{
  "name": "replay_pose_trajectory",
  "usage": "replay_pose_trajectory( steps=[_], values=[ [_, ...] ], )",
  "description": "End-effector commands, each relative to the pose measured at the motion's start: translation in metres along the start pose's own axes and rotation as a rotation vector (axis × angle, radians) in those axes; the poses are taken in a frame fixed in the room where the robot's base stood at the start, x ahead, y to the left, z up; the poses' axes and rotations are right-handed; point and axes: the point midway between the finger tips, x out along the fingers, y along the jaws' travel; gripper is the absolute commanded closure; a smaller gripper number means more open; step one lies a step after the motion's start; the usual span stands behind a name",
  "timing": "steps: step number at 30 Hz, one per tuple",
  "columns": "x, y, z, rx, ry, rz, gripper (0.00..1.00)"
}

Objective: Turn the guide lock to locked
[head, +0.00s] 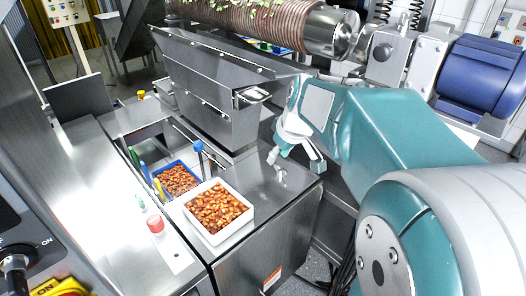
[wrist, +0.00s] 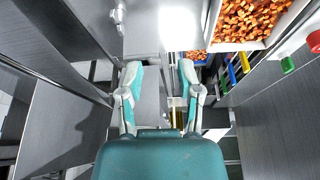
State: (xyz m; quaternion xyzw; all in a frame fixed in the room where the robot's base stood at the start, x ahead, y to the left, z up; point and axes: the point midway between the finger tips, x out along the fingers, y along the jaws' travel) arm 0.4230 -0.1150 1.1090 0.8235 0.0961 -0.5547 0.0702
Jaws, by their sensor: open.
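My gripper (head: 295,163) is open, its two fingers spread and empty, above the right part of the steel cabinet top. In the wrist view my gripper (wrist: 160,72) shows both fingertips apart with nothing between them touching. A small metal latch-like fitting (head: 280,178) sits on the cabinet top just below my gripper; it also shows at the top of the wrist view (wrist: 118,15), beyond the fingertips. A lever with a blue knob (head: 198,147) stands upright left of my gripper. No label shows which is the guide lock, and I cannot read a locked or unlocked position.
A white tray (head: 247,212) of orange-brown pieces stands at the cabinet's front left. A blue tray (head: 158,170) of similar pieces sits behind it. A red-capped item (head: 155,224) stands further left. A steel hopper (head: 205,100) rises behind. Bare cabinet top lies around the latch.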

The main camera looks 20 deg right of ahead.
Motion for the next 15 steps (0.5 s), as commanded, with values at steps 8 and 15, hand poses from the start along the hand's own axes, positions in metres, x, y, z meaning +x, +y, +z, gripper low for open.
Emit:
replay_pose_trajectory(
  steps=[8, 15],
  values=[
    [0.034, 0.069, -0.014, -0.054, 0.004, -0.032, 0.54],
    [0.048, 0.079, -0.015, -0.067, 0.008, -0.038, 0.54]
  ],
)
